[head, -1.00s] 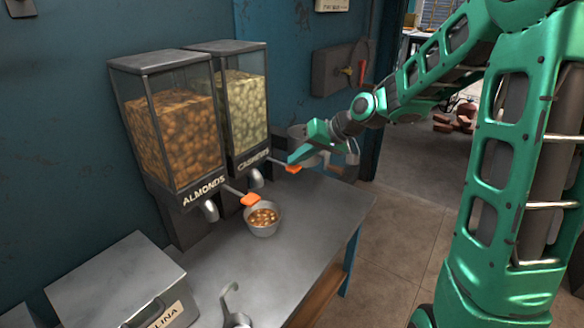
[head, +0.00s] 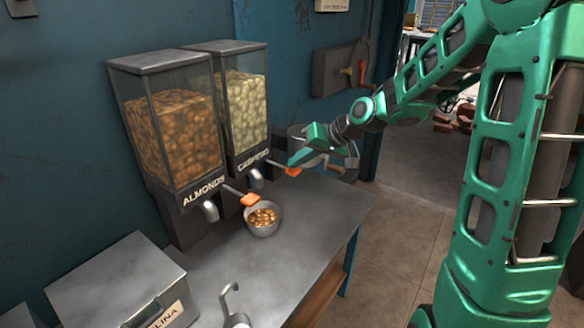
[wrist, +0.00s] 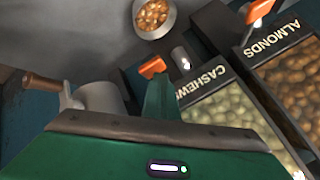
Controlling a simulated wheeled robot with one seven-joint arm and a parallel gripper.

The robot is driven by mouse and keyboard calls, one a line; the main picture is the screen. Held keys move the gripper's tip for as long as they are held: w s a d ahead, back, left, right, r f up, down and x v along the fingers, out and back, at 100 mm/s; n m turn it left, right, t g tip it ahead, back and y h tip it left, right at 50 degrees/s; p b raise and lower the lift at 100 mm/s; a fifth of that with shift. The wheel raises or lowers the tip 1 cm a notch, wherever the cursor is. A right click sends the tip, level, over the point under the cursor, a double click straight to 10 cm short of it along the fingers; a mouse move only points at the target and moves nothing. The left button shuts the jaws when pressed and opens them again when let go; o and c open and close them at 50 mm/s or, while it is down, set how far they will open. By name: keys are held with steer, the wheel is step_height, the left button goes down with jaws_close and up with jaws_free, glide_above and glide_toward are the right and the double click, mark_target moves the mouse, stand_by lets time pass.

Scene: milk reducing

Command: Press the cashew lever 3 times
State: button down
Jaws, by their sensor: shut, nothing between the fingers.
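The cashew dispenser (head: 245,110) holds pale nuts and stands against the wall, right of the almond dispenser. Its cashew lever has an orange tip (head: 292,171), also visible in the wrist view (wrist: 152,68). My gripper (head: 293,161) is shut and empty, with its fingertips right at the lever's orange tip in the head view. In the wrist view the green fingers (wrist: 157,86) end just by that tip. I cannot tell whether they touch it. A metal cup (head: 274,226) with brown nuts stands on the counter below the spouts, nearer the almond side.
The almond dispenser (head: 170,125) has its own orange-tipped lever (head: 249,200), close to the left of my gripper. A metal pot (head: 345,160) stands behind my gripper. A grey box (head: 110,280) and a ladle-like handle (head: 228,300) are at the front left. The counter's right part is clear.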

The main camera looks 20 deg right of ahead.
steer(key=shift+f, duration=0.5)
stand_by(0.3)
steer(key=shift+r, duration=1.7)
steer(key=shift+r, duration=0.15)
steer(key=shift+r, duration=2.35)
steer(key=shift+r, duration=0.15)
stand_by(0.4)
steer(key=shift+r, duration=1.7)
